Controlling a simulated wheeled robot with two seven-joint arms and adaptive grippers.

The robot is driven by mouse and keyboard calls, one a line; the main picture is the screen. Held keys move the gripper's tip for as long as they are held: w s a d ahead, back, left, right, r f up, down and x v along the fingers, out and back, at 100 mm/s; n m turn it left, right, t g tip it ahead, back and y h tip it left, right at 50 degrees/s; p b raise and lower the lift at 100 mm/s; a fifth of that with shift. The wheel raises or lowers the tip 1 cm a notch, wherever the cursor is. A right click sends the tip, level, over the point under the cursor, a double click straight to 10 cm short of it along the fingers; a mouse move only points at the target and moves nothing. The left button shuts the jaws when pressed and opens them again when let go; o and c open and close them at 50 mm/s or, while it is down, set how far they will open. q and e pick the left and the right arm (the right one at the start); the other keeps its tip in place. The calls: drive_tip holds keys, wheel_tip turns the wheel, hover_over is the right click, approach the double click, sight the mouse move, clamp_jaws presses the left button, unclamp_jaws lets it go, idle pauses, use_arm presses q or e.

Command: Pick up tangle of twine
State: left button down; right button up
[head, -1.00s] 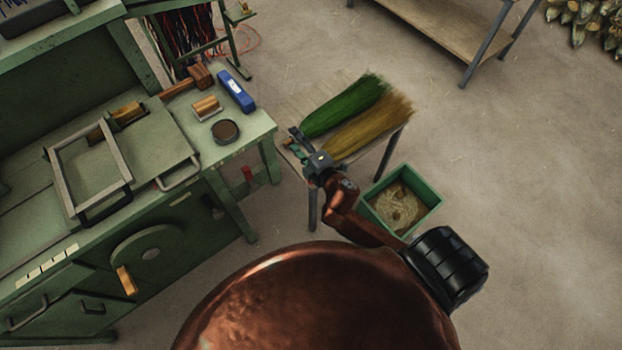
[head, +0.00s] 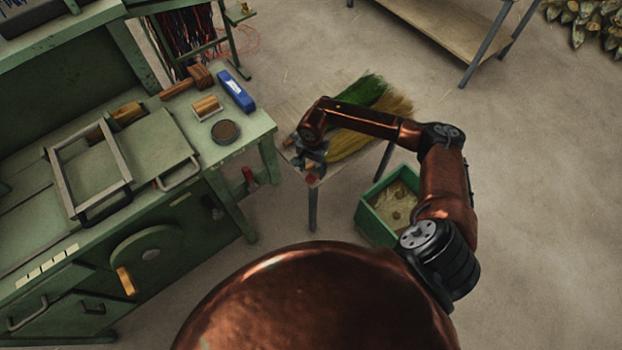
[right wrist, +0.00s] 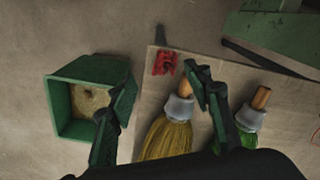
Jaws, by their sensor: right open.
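A small red tangle of twine (right wrist: 165,63) lies on the wooden table near its corner in the right wrist view. In the head view a bit of red (head: 311,180) shows just below my right gripper (head: 313,162). In the right wrist view my right gripper (right wrist: 160,88) is open and empty, its fingers spread wide. The tangle shows beyond the gap between the fingertips, apart from both. My left gripper is not in view.
Two brooms, one yellow (right wrist: 168,130) and one green (right wrist: 248,135), lie on the table (right wrist: 205,58) beside the tangle. A green bin (head: 365,215) with tan contents stands on the floor by the table. The green workbench (head: 255,130) is at left.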

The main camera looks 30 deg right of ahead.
sight(310, 178)
drive_tip(key=f, duration=0.7)
drive_tip(key=shift+w+a+f+b, duration=0.15)
drive_tip(key=shift+w+f+b, duration=0.15)
drive_tip(key=shift+w+b, duration=0.1)
drive_tip(key=shift+c, duration=0.2)
drive_tip(key=c, duration=0.8)
